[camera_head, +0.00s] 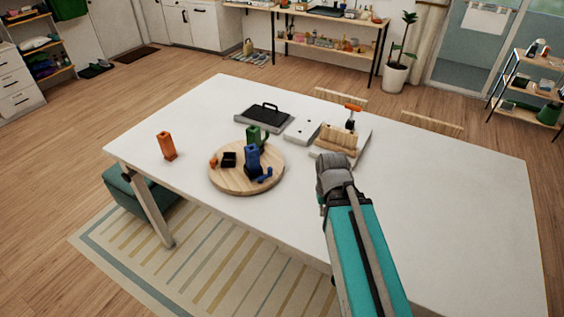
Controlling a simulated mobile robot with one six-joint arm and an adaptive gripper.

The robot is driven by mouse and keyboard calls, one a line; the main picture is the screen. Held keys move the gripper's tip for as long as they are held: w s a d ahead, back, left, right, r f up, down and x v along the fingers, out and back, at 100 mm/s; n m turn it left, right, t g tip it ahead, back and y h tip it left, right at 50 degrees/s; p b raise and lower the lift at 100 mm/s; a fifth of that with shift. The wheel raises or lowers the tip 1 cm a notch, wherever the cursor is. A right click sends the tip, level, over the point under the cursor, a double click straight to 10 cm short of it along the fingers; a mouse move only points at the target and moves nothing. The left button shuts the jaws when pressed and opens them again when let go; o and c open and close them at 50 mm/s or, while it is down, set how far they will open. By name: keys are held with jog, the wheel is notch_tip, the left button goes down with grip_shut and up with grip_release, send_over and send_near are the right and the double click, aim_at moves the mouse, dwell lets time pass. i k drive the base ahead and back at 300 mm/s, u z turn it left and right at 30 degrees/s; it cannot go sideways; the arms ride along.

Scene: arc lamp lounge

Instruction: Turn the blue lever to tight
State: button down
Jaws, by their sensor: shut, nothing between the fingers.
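A blue upright fixture (252,159) stands on a round wooden board (237,185) on the white table. A small blue lever-like piece (265,174) shows low on its right side. Its exact angle and any marking for tight are too small to read. My gripper (322,195) is at the end of my teal arm, to the right of the board and apart from the blue fixture. It is shut and empty. Its fingertips are mostly hidden by my grey wrist.
The board also carries a green fixture (256,134), a black block (229,159) and a small orange piece (213,162). An orange block (167,146) stands left. A black tray (264,118) and a wooden rack (338,138) are behind. The table's right side (455,215) is clear.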

aim_at(260, 179)
jog(key=z, duration=0.5)
jog(key=k, duration=1.1)
jog(key=u, duration=0.65)
jog(key=i, duration=1)
jog(key=z, duration=0.05)
